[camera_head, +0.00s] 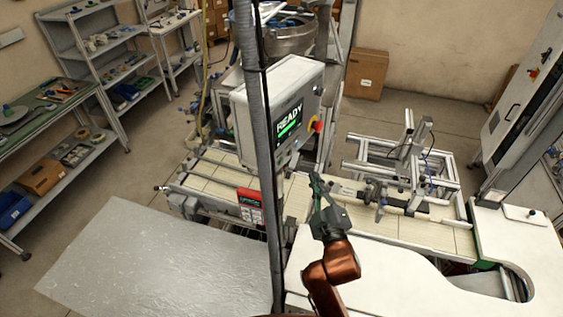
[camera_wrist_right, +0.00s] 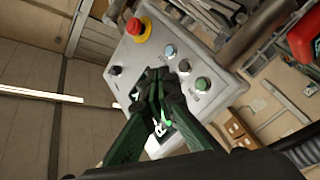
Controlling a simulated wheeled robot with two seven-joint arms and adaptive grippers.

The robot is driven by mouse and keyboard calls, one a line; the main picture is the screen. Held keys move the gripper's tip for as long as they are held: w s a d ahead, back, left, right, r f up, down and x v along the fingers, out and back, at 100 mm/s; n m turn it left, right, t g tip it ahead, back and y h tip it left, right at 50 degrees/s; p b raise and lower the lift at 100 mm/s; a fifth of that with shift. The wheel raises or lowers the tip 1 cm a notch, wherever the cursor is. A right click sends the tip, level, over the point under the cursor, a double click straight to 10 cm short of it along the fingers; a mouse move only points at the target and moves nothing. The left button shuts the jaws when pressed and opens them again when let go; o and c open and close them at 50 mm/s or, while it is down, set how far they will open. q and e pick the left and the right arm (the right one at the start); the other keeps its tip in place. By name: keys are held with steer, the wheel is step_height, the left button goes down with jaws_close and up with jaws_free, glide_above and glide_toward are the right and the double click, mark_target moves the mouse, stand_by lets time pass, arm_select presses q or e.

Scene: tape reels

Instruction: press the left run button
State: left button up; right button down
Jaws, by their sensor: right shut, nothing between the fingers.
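My left gripper is out of view.
A red emergency stop on a yellow base (camera_wrist_right: 138,28) and a black knob (camera_wrist_right: 115,71) are on the same panel. A grey post (camera_head: 258,150) stands in front of the box. A conveyor (camera_head: 225,178) runs below, with an aluminium frame (camera_head: 410,160) at right.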

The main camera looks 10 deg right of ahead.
mark_target(281, 162)
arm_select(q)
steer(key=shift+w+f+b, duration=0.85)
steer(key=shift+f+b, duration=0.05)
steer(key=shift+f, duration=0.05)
arm_select(e)
steer(key=w+a, duration=0.5)
steer(key=a, duration=0.1)
steer(key=shift+a, duration=0.25)
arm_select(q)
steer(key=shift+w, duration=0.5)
arm_select(e)
steer(key=shift+w, duration=0.1)
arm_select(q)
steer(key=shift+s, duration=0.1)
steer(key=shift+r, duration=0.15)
arm_select(e)
steer(key=shift+w+a, duration=0.25)
steer(key=shift+a, duration=0.05)
